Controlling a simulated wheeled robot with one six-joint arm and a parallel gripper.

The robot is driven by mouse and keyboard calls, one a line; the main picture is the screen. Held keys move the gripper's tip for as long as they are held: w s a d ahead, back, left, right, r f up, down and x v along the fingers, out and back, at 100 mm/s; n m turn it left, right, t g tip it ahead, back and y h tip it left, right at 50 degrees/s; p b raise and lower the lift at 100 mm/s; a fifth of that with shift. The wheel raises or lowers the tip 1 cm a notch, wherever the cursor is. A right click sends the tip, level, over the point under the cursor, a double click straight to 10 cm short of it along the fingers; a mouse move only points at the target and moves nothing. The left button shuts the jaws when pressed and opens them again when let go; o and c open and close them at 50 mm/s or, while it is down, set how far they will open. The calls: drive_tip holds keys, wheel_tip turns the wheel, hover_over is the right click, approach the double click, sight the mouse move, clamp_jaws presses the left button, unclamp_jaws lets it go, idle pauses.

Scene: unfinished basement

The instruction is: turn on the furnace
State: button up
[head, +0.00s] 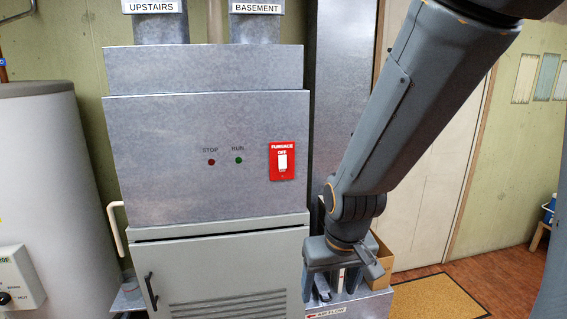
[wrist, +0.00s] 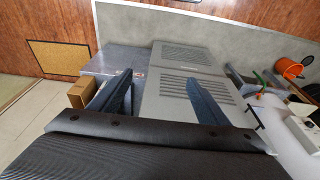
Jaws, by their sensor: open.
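The furnace (head: 200,130) is a tall grey metal cabinet at centre left in the head view. A red switch plate (head: 274,172) labelled FURNACE and OFF is on the right of its upper panel. A white switch lever (head: 283,162) sits on the plate; its exact position is hard to tell. My gripper (head: 338,288) is open and empty, pointing down, to the lower right of the switch and apart from it. In the wrist view the open fingers (wrist: 160,80) hang over the furnace's vented lower door (wrist: 165,100). The switch is not visible there.
STOP (head: 211,162) and RUN (head: 239,160) lights sit left of the switch. A white tank (head: 50,180) stands at left. A cardboard box (head: 380,262) sits behind my gripper. A mat (head: 435,297) lies on the open floor at right. An orange bucket (wrist: 289,68) shows in the wrist view.

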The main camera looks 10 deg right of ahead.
drive_tip(key=shift+f, duration=0.2)
drive_tip(key=c, duration=0.3)
drive_tip(key=shift+g, duration=0.5)
drive_tip(key=f+b, duration=0.3)
drive_tip(key=f, duration=0.1)
drive_tip(key=f+b, duration=0.4)
drive_tip(key=w+f+b, duration=0.1)
drive_tip(key=f+b, duration=0.3)
clamp_jaws()
drive_tip(key=shift+f+b, duration=0.45)
drive_tip(key=shift+b, duration=0.1)
